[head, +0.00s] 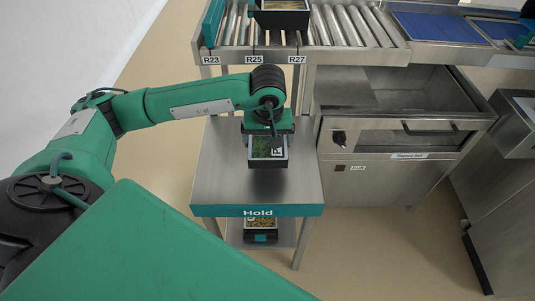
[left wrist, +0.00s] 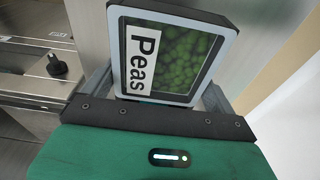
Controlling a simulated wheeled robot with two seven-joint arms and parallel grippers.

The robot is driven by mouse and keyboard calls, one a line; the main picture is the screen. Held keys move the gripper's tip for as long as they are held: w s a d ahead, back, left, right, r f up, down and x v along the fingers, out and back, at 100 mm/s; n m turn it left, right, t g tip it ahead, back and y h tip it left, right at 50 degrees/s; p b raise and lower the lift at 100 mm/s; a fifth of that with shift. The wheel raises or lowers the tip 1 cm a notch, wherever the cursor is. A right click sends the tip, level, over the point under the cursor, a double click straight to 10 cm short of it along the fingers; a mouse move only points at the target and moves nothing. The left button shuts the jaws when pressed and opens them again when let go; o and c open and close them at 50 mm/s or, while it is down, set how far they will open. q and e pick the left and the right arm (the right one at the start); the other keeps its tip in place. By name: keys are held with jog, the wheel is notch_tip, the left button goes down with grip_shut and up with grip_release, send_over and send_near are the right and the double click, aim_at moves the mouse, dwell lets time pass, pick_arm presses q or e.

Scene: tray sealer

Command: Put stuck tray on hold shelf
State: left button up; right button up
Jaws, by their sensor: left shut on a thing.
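A black tray of green peas (head: 267,160) with a white label is in the head view, over the top of the hold shelf (head: 220,180). Its "Peas" label shows large in the left wrist view (left wrist: 165,55). My left gripper (head: 268,134) is shut on this tray at its far edge. I cannot tell whether the tray touches the shelf top. The shelf has a teal front edge marked "Hold". My right gripper is not in view.
Another tray (head: 260,228) sits on the lower level under the hold shelf. A roller conveyor (head: 345,28) marked R23, R25 and R27 runs behind, with a black tray (head: 283,18) on it. A steel cabinet with a handled drawer (head: 405,138) stands at the right.

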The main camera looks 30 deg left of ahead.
pick_arm(q)
notch_tip(320, 180, down, 6)
jog(key=shift+r, duration=0.1)
jog(key=shift+f, duration=0.3)
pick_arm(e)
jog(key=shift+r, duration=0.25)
pick_arm(q)
jog(key=shift+f, duration=0.1)
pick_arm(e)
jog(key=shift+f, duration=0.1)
pick_arm(q)
jog(key=o, duration=0.6)
jog(key=shift+o, duration=0.8)
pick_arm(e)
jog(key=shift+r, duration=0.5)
